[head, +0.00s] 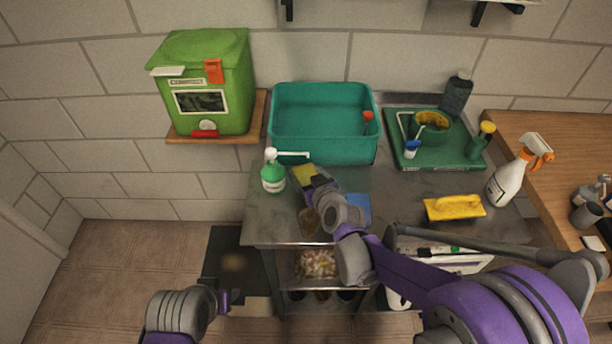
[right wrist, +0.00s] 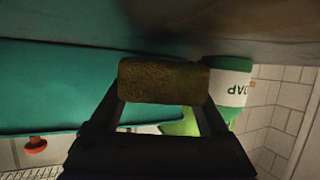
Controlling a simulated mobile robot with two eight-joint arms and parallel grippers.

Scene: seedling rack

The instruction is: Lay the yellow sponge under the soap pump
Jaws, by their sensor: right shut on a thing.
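The yellow sponge (head: 303,174) is between the fingers of my right gripper (head: 308,180), which is shut on it, just in front of the teal basin. In the right wrist view the sponge (right wrist: 163,82) looks darker and spans both fingertips. The soap pump (head: 272,176), a green bottle with a white label and spout, stands upright left of the sponge. Its spout points right, towards the basin front. The bottle also shows beside the sponge in the right wrist view (right wrist: 229,80). Whether the sponge touches the counter cannot be told. My left gripper (head: 226,298) is low and away from the counter; its jaw opening is unclear.
The teal basin (head: 323,150) stands behind the sponge. A green tray (head: 465,163) and a spray bottle (head: 505,184) are at right.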

